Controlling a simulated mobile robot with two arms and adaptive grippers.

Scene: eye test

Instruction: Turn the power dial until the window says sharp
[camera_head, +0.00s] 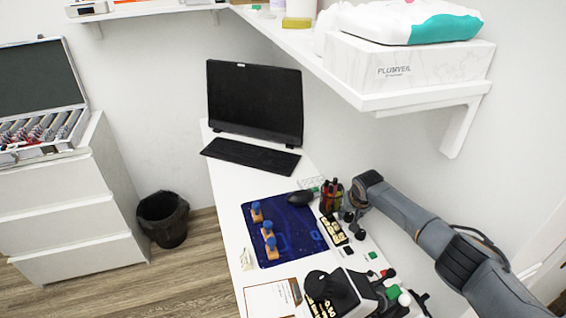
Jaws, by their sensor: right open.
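My right arm reaches in from the lower right, and its gripper (354,227) points down over the desk's right side. Its dark fingers are open, with nothing seen between them. Close to its left lies a small black block with cream markings (333,231). A black and white instrument (345,288) stands at the desk's near end, nearer than the gripper and apart from it. My left gripper is out of view.
The white desk (234,236) holds a blue mat (262,217) with orange and blue pieces, a mouse (300,198), a pen holder (331,197), a keyboard (250,155) and a monitor (254,100). A shelf (405,98) overhangs the back right. A bin (163,218) stands left.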

